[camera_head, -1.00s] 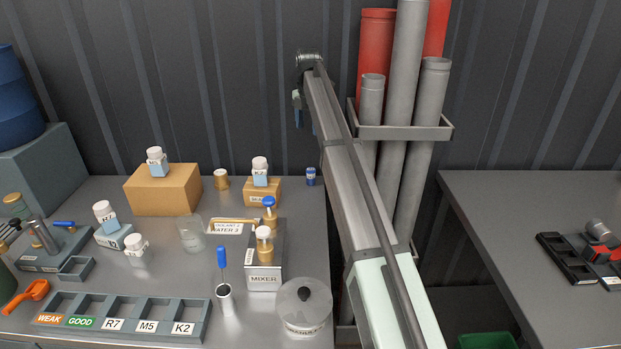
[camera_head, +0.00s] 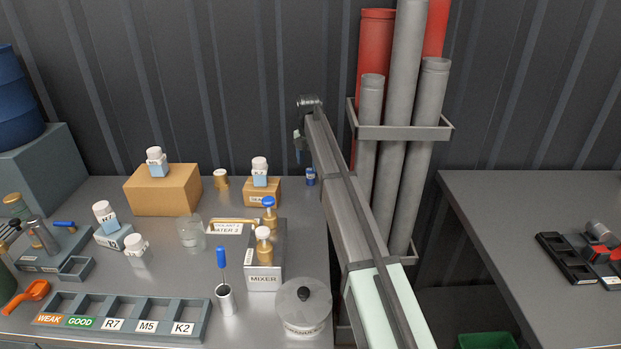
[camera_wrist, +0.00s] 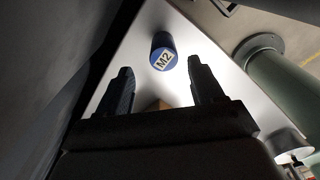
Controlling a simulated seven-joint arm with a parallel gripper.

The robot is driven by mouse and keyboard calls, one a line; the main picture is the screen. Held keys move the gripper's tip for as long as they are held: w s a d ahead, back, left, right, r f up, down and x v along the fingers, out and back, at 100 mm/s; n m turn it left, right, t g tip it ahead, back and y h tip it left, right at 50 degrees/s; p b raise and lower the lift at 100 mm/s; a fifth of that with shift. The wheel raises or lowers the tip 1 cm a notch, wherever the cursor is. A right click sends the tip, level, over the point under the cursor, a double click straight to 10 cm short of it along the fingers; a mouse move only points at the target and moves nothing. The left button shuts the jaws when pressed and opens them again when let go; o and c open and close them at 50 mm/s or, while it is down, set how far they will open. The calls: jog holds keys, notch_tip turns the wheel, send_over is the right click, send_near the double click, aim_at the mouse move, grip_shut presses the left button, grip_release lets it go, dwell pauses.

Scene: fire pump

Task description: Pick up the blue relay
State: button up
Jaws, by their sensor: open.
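The blue relay (camera_head: 310,177) is a small upright blue cylinder at the back right of the left table, near its edge. In the wrist view the relay (camera_wrist: 158,62) shows from above with a white M2 label on top. My gripper (camera_wrist: 163,80) is open and empty. In the wrist view the relay lies ahead of the fingertips, between their lines and apart from both. In the head view my gripper (camera_head: 299,146) is small and dark, above the relay and slightly left of it.
A cardboard box (camera_head: 262,193) with a white-capped bottle (camera_head: 260,170) stands left of the relay. A tan cap (camera_head: 221,179) is farther left. Grey pipes (camera_head: 404,120) in a rack stand right of the table. The mixer (camera_head: 265,277) is in front.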

aim_at(311, 170)
jog(key=shift+d+f, duration=0.2)
jog(key=shift+f, duration=1.35)
jog(key=shift+d+f, duration=0.2)
jog(key=shift+f, duration=1.3)
jog(key=shift+c, duration=0.2)
jog(key=c, duration=1.1)
jog(key=shift+r, duration=0.15)
